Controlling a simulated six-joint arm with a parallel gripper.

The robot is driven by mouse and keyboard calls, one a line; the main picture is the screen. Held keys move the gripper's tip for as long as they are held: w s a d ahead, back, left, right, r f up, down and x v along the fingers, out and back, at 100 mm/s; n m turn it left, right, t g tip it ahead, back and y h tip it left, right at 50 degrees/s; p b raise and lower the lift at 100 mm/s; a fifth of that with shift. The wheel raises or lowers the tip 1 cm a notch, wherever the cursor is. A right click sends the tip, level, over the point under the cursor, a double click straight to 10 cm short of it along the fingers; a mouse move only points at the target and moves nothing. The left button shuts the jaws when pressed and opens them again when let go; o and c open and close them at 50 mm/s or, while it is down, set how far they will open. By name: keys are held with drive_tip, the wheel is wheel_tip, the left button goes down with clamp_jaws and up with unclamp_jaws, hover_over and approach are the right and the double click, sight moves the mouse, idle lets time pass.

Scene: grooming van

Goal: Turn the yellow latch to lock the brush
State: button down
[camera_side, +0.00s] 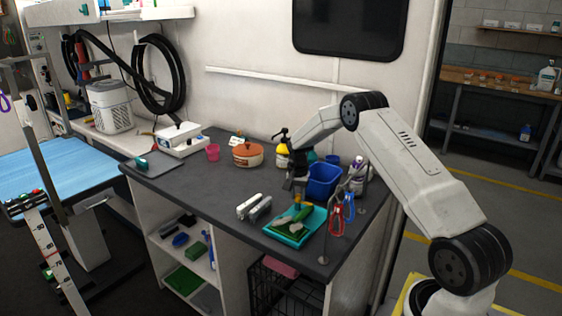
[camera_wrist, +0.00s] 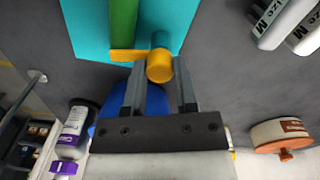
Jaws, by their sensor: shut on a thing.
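The yellow latch (camera_wrist: 158,63) has an upright round knob and a flat bar pointing left in the wrist view. Its bar lies at the end of a long green piece (camera_wrist: 123,25), perhaps the brush, on a teal board (camera_wrist: 172,18). In the side view, the teal board (camera_side: 315,222) lies near the bench's front edge with green and pale parts on it. My gripper (camera_wrist: 161,76) is shut on the latch knob, one finger on each side. In the side view, my gripper (camera_side: 298,186) points down above the yellow latch (camera_side: 297,199). The lower knob is partly hidden.
A blue bin (camera_side: 322,182) stands close behind my gripper. Red and blue handled tools (camera_side: 342,214) hang at the bench's right edge. An orange-lidded pot (camera_side: 247,155) stands farther back.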

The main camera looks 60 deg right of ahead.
sight(297, 195)
drive_tip(key=shift+m, duration=1.2)
drive_tip(key=shift+c, duration=2)
unclamp_jaws()
drive_tip(key=shift+r, duration=0.15)
drive_tip(key=shift+w+r, duration=0.1)
drive_tip(key=shift+r, duration=3.7)
